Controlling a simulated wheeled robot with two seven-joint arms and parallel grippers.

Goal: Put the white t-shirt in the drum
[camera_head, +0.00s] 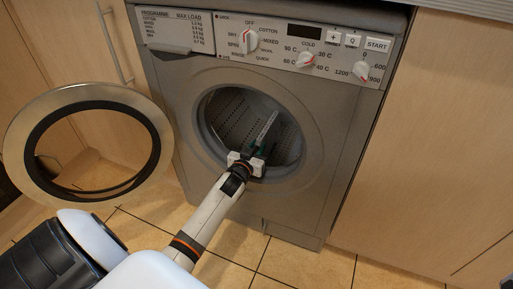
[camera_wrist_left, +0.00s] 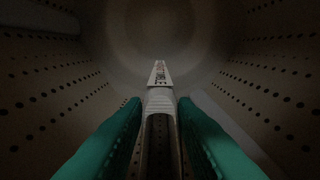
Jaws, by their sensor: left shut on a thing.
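My left gripper (camera_head: 259,150) reaches through the round door opening into the drum (camera_head: 234,122) of the grey washing machine. My right gripper is not in view.
The round door (camera_head: 18,135) stands open at the left. The control panel (camera_head: 275,60) with knobs is above the opening. Wooden cabinets (camera_head: 440,140) flank the machine, and the tiled floor (camera_head: 300,265) in front is clear.

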